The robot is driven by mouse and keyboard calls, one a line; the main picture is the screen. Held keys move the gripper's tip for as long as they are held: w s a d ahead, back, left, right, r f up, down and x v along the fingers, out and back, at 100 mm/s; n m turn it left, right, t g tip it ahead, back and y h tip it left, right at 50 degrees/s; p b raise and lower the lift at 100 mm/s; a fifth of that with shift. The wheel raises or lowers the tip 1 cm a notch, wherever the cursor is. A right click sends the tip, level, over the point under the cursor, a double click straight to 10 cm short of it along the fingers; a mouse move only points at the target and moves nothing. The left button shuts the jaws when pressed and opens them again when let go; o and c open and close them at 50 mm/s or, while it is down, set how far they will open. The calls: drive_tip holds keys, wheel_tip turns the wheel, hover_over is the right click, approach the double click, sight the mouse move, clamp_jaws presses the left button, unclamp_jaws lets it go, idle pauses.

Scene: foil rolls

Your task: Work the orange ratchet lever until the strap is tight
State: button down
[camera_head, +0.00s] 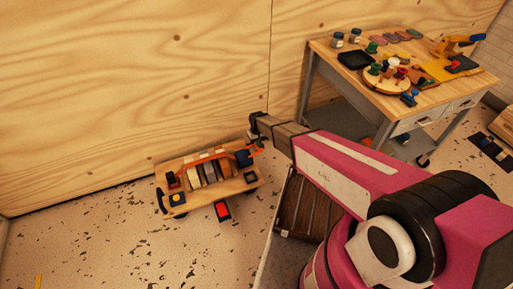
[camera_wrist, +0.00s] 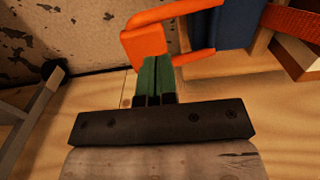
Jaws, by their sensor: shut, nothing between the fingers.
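The orange ratchet lever (camera_wrist: 146,41) is a U-shaped handle at the top middle of the wrist view, joined to a dark blue ratchet body (camera_wrist: 238,22) on its right. It also shows as a small orange piece at the cart's upper right corner in the head view (camera_head: 259,147). The orange strap (camera_wrist: 293,20) runs off to the right of the ratchet and crosses the rolls in the head view. My gripper (camera_wrist: 157,62) is shut and empty, its green fingertips at the lever's open frame. I cannot tell whether they touch it.
The wooden cart (camera_head: 247,184) carries several rolls (camera_head: 207,173) and stands on the speckled floor near a plywood wall (camera_head: 130,80). A workbench (camera_head: 430,107) with small objects stands at right.

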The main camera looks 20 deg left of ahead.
drive_tip(key=shift+f, duration=2)
drive_tip(key=shift+r, duration=2.1)
